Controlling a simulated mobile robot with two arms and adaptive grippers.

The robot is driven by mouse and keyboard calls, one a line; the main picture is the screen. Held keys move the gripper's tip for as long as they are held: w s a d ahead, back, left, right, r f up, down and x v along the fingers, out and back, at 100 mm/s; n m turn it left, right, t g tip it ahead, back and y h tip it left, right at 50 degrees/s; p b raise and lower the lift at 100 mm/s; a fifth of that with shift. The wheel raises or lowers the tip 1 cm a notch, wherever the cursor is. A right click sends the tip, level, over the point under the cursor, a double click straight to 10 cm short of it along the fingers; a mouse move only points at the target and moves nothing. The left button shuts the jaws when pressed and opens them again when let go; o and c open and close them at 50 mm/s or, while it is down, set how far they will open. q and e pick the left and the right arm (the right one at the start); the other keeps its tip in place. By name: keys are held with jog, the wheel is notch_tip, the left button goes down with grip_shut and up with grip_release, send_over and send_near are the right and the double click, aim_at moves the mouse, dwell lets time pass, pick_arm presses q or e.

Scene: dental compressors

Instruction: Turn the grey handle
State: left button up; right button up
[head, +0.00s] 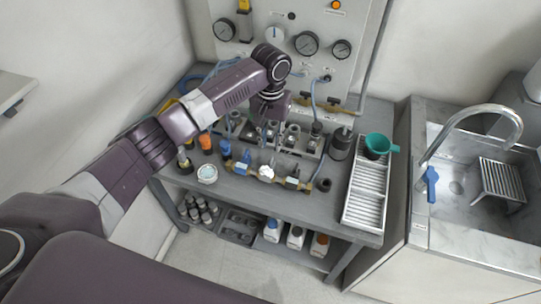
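My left arm reaches in from the left over the grey workbench (332,226). Its gripper (268,122) points down over the row of metal fittings at the back of the bench; its fingers are small and partly hidden, so I cannot tell whether they are open or shut, or whether they touch anything. I cannot pick out a grey handle with certainty. A row of brass valves with blue handles (292,182) and a white knob (266,172) lies in front of the gripper. My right gripper is not in view.
A slotted tray (366,198) with a green funnel (378,144) is at right, before the sink (456,215). Bottles (295,237) stand on the lower shelf.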

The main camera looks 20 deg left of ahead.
aim_at(271, 159)
pick_arm(q)
jog(key=shift+f+p, duration=0.75)
jog(key=shift+f, duration=3.05)
jog(key=shift+w, duration=0.1)
grip_shut()
